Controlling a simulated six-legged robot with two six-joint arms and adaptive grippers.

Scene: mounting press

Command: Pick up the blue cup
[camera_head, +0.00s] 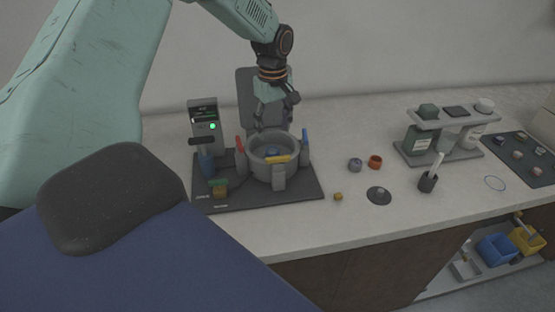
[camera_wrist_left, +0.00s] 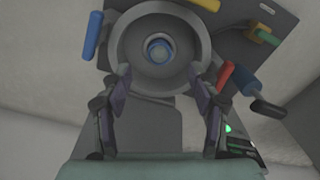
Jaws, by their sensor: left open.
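A small blue cup (camera_wrist_left: 158,50) sits in the middle of the grey round chamber (camera_wrist_left: 118,42) of the press, seen from above in the left wrist view. In the head view the cup (camera_head: 271,150) shows only partly inside the chamber (camera_head: 263,166). My left gripper (camera_wrist_left: 160,85) is open and empty, with its fingers spread at the near side of the chamber rim. In the head view my left gripper (camera_head: 272,122) points down above the back of the chamber. My right gripper is not in view.
Red, blue and yellow handles surround the chamber. A control box (camera_head: 204,125) with a green light stands to its left. A grey-blue ring-like piece (camera_head: 355,165), an orange one (camera_head: 375,161) and a black disc (camera_head: 379,195) lie right of the press. A rack (camera_head: 440,150) stands further right.

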